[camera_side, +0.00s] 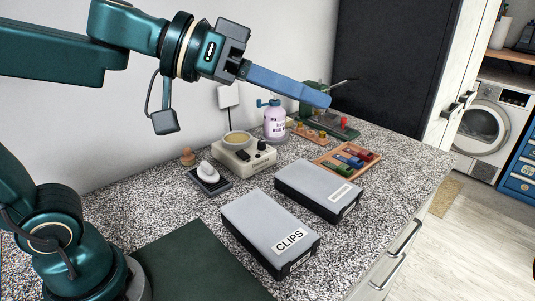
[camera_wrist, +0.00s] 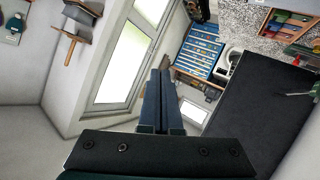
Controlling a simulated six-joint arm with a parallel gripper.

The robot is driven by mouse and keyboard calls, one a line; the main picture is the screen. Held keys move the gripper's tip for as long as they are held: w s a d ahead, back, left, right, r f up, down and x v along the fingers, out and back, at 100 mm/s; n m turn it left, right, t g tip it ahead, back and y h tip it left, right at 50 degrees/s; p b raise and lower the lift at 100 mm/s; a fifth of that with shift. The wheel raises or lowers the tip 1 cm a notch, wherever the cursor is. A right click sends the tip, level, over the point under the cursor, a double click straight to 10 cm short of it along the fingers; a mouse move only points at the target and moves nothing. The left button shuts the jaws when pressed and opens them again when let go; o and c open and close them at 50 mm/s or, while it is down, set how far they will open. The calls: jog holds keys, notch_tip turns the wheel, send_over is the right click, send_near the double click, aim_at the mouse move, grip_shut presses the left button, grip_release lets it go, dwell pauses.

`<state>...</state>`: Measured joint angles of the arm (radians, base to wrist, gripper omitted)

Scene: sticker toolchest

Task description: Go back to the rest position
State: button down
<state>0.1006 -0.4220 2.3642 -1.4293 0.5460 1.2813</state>
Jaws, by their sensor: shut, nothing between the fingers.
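My gripper (camera_side: 322,98) is raised well above the counter in the side view, its long blue fingers pointing right and slightly down. The fingers lie together, shut and empty. In the wrist view my gripper (camera_wrist: 160,72) also shows closed, with the room beyond it. Two grey-lidded boxes lie on the speckled counter (camera_side: 180,225) below. The nearer box (camera_side: 262,222) has a label reading CLIPS, and the farther box (camera_side: 315,184) has a pale label whose text is too small to read.
Behind the boxes stand a cream device with a round dish (camera_side: 244,155), a lilac pump bottle (camera_side: 275,124) and a wooden tray (camera_side: 332,165) of coloured pieces. A white object sits on a dark pad (camera_side: 210,183). A dark green mat (camera_side: 200,265) lies bare in front. A dark cabinet (camera_side: 395,60) stands behind.

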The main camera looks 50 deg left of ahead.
jog(key=s+a+f+n+g+y, duration=0.3)
jog(key=s+a+f+g+y, duration=0.2)
jog(key=s+a+f+y, duration=0.3)
jog(key=s+a+f, duration=0.2)
jog(key=s+f, duration=0.2)
jog(key=f, duration=0.2)
jog(key=shift+s+a+f+n+y, duration=0.2)
jog(key=shift+s+a+n+y, duration=0.05)
jog(key=shift+s+n+y, duration=0.05)
